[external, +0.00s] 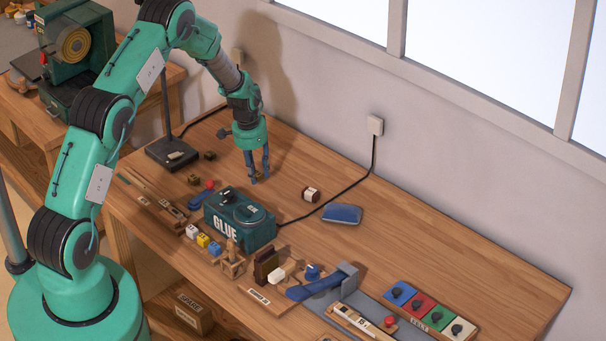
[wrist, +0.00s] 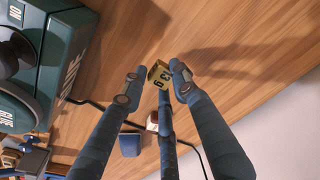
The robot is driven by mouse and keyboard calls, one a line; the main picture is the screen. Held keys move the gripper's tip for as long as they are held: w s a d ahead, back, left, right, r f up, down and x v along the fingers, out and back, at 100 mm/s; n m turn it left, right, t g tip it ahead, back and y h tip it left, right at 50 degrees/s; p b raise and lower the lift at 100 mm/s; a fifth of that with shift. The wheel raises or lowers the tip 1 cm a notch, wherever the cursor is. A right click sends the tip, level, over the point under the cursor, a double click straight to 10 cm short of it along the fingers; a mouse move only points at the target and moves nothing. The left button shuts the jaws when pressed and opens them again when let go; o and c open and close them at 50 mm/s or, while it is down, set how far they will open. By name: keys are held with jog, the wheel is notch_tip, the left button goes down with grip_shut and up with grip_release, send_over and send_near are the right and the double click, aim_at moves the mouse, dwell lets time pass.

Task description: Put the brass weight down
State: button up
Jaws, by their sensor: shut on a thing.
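My gripper (external: 259,178) points down over the bench behind the glue pot. In the wrist view, my gripper (wrist: 158,86) has its fingers closed around the brass weight (wrist: 160,74), a small yellow block with dark printed marks. The weight sits at the fingertips, with wood beyond it. In the external view the fingers mostly hide it. I cannot tell whether its underside touches the bench. Other small dark brass-coloured blocks (external: 194,180) lie to the left, near the lamp base.
The green glue pot (external: 240,222) stands in front of my gripper. A small white-and-brown spool (external: 311,194) and a blue pad (external: 342,213) lie to the right, near a black cable (external: 330,203). The lamp base (external: 172,153) is left. The bench's back right (external: 440,235) is clear.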

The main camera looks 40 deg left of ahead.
jog(key=shift+a, duration=0.1)
jog(key=w+a+r+n+b, duration=0.2)
jog(key=a+b, duration=0.1)
jog(key=a, duration=0.3)
jog(key=w+a+r+n+y+b, duration=0.1)
jog(key=w+a+r+n+b, duration=0.1)
jog(key=a, duration=0.5)
jog(key=shift+w+a+r+b, duration=0.3)
jog(key=shift+w+r+b, duration=0.2)
jog(key=shift+r, duration=0.1)
send_over(240, 165)
jog(key=shift+s+d+f, duration=0.1)
jog(key=shift+d+f, duration=0.05)
jog(key=shift+f, duration=1.45)
jog(key=shift+s+d+f, duration=0.1)
jog(key=shift+f, duration=1.45)
jog(key=shift+f+b, duration=0.3)
jog(key=shift+f, duration=1.55)
jog(key=shift+f, duration=0.15)
